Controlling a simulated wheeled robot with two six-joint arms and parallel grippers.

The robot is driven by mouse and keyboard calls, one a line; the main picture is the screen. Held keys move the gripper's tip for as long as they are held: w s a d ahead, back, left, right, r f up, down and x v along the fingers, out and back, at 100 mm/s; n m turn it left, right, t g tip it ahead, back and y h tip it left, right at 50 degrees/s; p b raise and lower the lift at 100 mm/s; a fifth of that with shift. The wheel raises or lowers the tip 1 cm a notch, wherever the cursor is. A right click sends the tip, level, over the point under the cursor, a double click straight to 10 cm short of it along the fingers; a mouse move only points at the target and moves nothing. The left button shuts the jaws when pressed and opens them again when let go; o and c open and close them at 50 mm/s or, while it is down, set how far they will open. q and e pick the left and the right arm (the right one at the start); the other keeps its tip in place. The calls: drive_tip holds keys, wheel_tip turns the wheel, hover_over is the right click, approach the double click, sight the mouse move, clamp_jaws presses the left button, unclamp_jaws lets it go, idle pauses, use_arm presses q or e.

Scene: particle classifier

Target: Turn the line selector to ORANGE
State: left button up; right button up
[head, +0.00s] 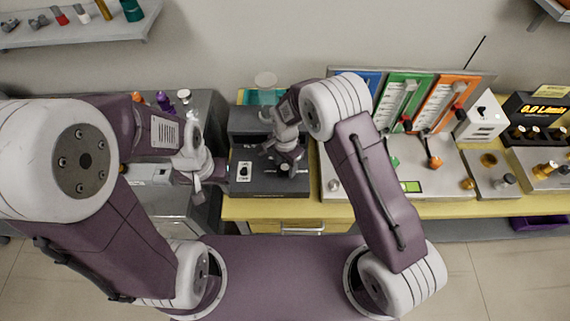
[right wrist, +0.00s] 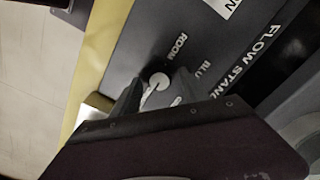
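The line selector is a small pale round knob (right wrist: 158,80) with a short metallic lever, on a dark panel (right wrist: 135,45) marked ROOM, BLU and FLOW STAND; other lettering is hidden by my gripper. In the head view the dark flow stand (head: 256,184) sits on the yellow bench. My right gripper (head: 284,168) is low over its right part. In the right wrist view its fingers (right wrist: 157,86) stand apart, one on each side of the knob; contact is unclear. My left gripper (head: 199,194) hangs left of the stand, its fingers too small to judge.
A white panel (head: 340,188) with blue, green and orange gauge boards stands right of the flow stand, with knobs and levers. Further right are a white box (head: 482,118) and an orange display (head: 545,110). A grey shelf (head: 85,32) hangs at upper left.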

sight(286, 166)
wheel_tip(286, 166, up, 9)
drive_tip(key=b, duration=0.1)
drive_tip(key=shift+d, duration=0.1)
idle(0.5)
drive_tip(key=s+d+r+m+t, duration=0.1)
drive_tip(key=d+r+m, duration=0.1)
drive_tip(key=d+r, duration=0.7)
drive_tip(key=s+d+f+n, duration=0.2)
drive_tip(key=s+d+n, duration=0.2)
drive_tip(key=s, duration=0.3)
drive_tip(key=s+d+f+n, duration=0.3)
drive_tip(key=s+d+n, duration=0.1)
drive_tip(key=s+n, duration=0.2)
drive_tip(key=shift+s+d+n, duration=0.35)
drive_tip(key=shift+s+n, duration=0.05)
drive_tip(key=shift+n, duration=0.1)
